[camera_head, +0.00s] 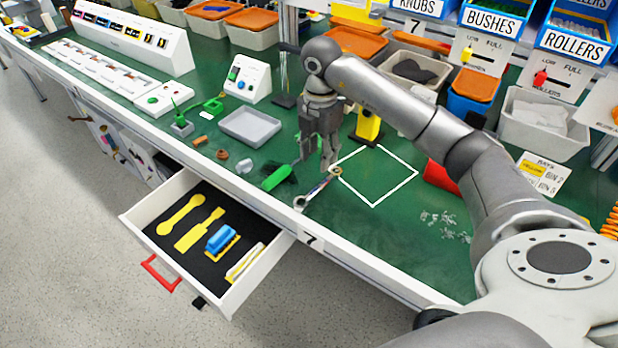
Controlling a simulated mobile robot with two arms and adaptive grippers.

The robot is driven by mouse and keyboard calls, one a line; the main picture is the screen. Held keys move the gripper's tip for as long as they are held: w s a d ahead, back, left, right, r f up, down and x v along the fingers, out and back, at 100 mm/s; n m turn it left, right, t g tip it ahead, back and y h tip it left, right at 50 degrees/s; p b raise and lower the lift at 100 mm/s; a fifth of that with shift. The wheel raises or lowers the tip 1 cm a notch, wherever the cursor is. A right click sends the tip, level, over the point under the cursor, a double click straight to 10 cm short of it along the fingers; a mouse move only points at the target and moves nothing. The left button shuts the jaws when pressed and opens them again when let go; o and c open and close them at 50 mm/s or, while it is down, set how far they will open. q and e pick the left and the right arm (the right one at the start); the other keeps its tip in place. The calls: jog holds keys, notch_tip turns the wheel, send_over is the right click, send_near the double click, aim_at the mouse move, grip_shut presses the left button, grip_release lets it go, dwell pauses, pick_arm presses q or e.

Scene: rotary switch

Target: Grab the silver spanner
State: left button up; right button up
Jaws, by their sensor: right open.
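The silver spanner (318,187) lies on the green bench top near its front edge. One ring end is close to the edge by the number 7 label; the other end reaches the corner of a white square outline. My right gripper (319,160) points down with its fingers apart and nothing between them. It is just behind and above the spanner's far end. I cannot tell whether a fingertip touches the spanner. My left gripper is out of view.
A green-handled tool (279,178) lies just left of the spanner. An open drawer (137,216) with yellow shapes in black foam juts out below. A grey tray (250,127), a yellow-and-black stand (368,124) and a red bin (440,176) are nearby. The white square is empty.

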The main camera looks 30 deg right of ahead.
send_over(319, 186)
notch_tip(319, 186, down, 4)
jog(key=shift+s+f, duration=0.1)
jog(key=shift+f, duration=0.4)
notch_tip(319, 186, down, 5)
jog(key=shift+r+p, duration=0.1)
jog(key=shift+p, duration=0.5)
jog(key=c, duration=0.4)
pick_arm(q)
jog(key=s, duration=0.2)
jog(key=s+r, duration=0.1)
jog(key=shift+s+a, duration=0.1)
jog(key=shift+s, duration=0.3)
pick_arm(e)
grip_shut()
